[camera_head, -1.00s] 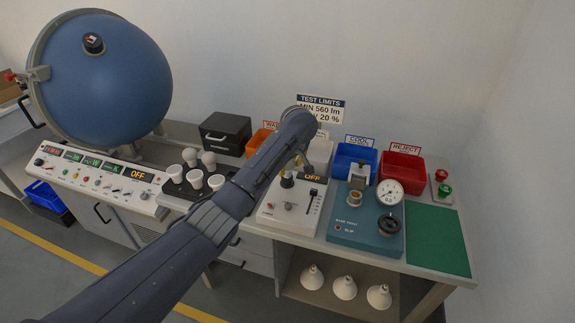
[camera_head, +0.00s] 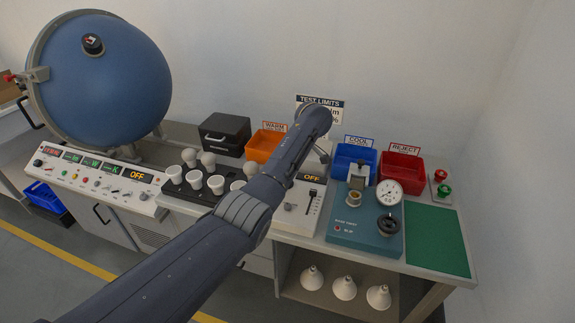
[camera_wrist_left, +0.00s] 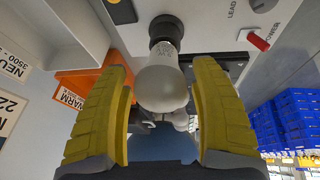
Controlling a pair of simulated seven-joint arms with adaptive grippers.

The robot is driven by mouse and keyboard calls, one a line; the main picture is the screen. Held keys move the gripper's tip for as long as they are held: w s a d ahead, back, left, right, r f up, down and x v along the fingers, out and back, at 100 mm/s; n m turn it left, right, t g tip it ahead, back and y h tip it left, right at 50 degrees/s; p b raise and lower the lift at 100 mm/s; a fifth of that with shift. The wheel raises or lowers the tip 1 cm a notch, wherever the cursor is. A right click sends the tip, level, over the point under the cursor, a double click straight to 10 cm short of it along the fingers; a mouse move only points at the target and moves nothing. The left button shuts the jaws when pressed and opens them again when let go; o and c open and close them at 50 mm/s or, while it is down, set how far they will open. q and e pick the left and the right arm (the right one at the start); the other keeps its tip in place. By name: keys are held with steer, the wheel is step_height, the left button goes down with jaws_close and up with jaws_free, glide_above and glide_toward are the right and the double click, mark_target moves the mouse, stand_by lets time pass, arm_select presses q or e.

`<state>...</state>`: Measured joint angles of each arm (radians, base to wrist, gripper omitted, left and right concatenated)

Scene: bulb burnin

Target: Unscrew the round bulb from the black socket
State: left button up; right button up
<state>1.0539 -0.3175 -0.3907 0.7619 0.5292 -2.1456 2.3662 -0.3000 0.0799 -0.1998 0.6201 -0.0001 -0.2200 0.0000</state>
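In the left wrist view the round white bulb (camera_wrist_left: 162,84) sits in the black socket (camera_wrist_left: 165,30) on the pale tester box. My left gripper (camera_wrist_left: 161,85) has its two yellow fingers on either side of the bulb. A narrow gap shows between the bulb and each finger, so the gripper looks open. In the head view my left arm covers the socket, the bulb and the gripper's fingers. My right gripper is in neither view.
The tester (camera_head: 300,216) has an OFF display and a slider. A black rack (camera_head: 204,195) of several bulbs stands left of it, with a teal gauge box (camera_head: 345,238) to the right. Orange (camera_head: 261,147), blue (camera_head: 345,159) and red (camera_head: 402,167) bins stand behind. A green mat (camera_head: 437,243) is clear.

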arm_select(q)
steer(key=m+h, duration=0.1)
steer(key=m, duration=0.1)
steer(key=m+t, duration=0.1)
steer(key=m, duration=0.2)
steer(key=shift+a+f+h, duration=0.1)
steer(key=shift+a+h, duration=0.05)
steer(key=shift+h, duration=0.25)
steer(key=m+h, duration=0.1)
steer(key=m, duration=0.2)
steer(key=m+h, duration=0.1)
steer(key=m, duration=0.2)
steer(key=shift+m+t+h, duration=0.3)
steer(key=m+h, duration=0.1)
steer(key=m, duration=0.2)
steer(key=m+g+h, duration=0.1)
steer(key=m, duration=0.2)
steer(key=shift+a, duration=0.2)
steer(key=m+g, duration=0.1)
steer(key=m, duration=0.1)
steer(key=m+h, duration=0.1)
steer(key=m, duration=0.2)
steer(key=shift+g+h, duration=0.3)
steer(key=shift+g, duration=0.1)
